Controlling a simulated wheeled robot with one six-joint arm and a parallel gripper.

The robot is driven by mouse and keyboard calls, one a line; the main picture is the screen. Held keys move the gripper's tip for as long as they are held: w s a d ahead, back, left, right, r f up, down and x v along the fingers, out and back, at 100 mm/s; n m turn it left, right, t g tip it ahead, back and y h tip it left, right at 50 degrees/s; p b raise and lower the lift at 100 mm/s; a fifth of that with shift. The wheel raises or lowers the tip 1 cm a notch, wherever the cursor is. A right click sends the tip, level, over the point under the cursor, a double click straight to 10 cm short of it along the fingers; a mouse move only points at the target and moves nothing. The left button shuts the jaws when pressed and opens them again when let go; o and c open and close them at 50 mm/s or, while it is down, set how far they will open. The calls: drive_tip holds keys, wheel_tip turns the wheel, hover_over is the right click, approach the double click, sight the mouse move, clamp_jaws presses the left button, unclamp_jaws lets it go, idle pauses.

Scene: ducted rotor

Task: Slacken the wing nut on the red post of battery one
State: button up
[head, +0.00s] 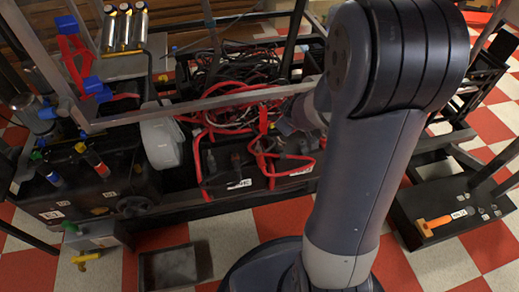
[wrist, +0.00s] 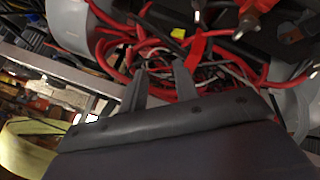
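A black battery block (head: 225,165) with red cables (head: 262,150) over it sits in the middle of the head view. White labels show on its front, too small to read surely, so I cannot tell which part is battery one. In the wrist view my gripper (wrist: 160,72) has its two fingers apart with nothing between them. Red cables (wrist: 115,70) and thin grey wires lie beyond the fingertips. A red cable end with a metal fitting (wrist: 245,24) shows at the upper right; I cannot make out a wing nut for sure. In the head view my arm hides most of the gripper.
A grey metal frame bar (head: 215,102) crosses in front of the battery area. A pale grey jug (head: 161,140) stands to its left. A black case (head: 90,185) stands further left.

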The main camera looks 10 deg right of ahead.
drive_tip(key=a+m+g+b, duration=0.2)
drive_tip(key=a+m+b, duration=0.1)
drive_tip(key=a+m, duration=0.25)
drive_tip(key=m+g+b, duration=0.2)
drive_tip(key=m, duration=0.2)
approach(258, 145)
drive_tip(key=shift+y, duration=0.3)
drive_tip(key=b+x, duration=0.2)
drive_tip(key=x, duration=0.2)
drive_tip(key=b+x, duration=0.2)
drive_tip(key=x, duration=0.2)
drive_tip(key=shift+d+f, duration=0.15)
drive_tip(key=shift+d, duration=0.1)
clamp_jaws()
